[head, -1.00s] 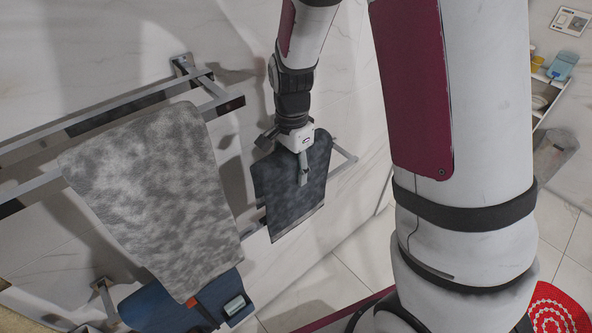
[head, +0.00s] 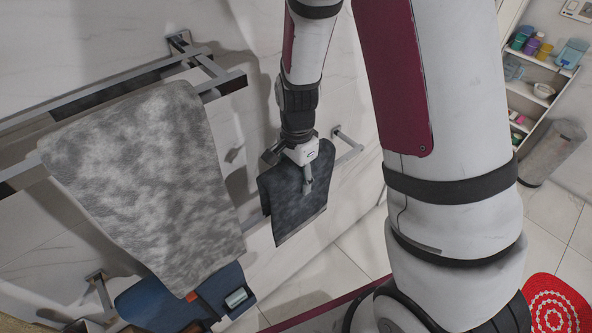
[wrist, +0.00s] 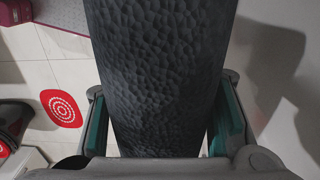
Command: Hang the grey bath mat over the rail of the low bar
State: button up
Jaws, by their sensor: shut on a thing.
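The dark grey bath mat (head: 290,208) hangs from my gripper (head: 307,180) at the low bar (head: 350,155). My gripper is shut on the mat's upper part from above. The low bar's right end and bracket show just right of the mat; its middle is hidden behind or under the mat. I cannot tell whether the mat rests on the rail. In the wrist view, the mat's dimpled dark cloth (wrist: 158,60) fills the middle, between the two fingers, and hides the rail.
A mottled light grey towel (head: 140,170) hangs over the upper double rail (head: 100,90) at left. A blue cloth (head: 150,305) hangs below it. A shelf unit (head: 525,100) and a red round-patterned mat (head: 555,305) are at right. My arm blocks the centre right.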

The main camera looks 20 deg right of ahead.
aim_at(297, 168)
jog(key=shift+f+b, duration=1.95)
jog(key=shift+f, duration=2.55)
jog(key=o, duration=1.7)
jog(key=shift+c, duration=0.2)
jog(key=shift+r, duration=0.1)
notch_tip(297, 168, up, 12)
jog(key=shift+f, duration=0.1)
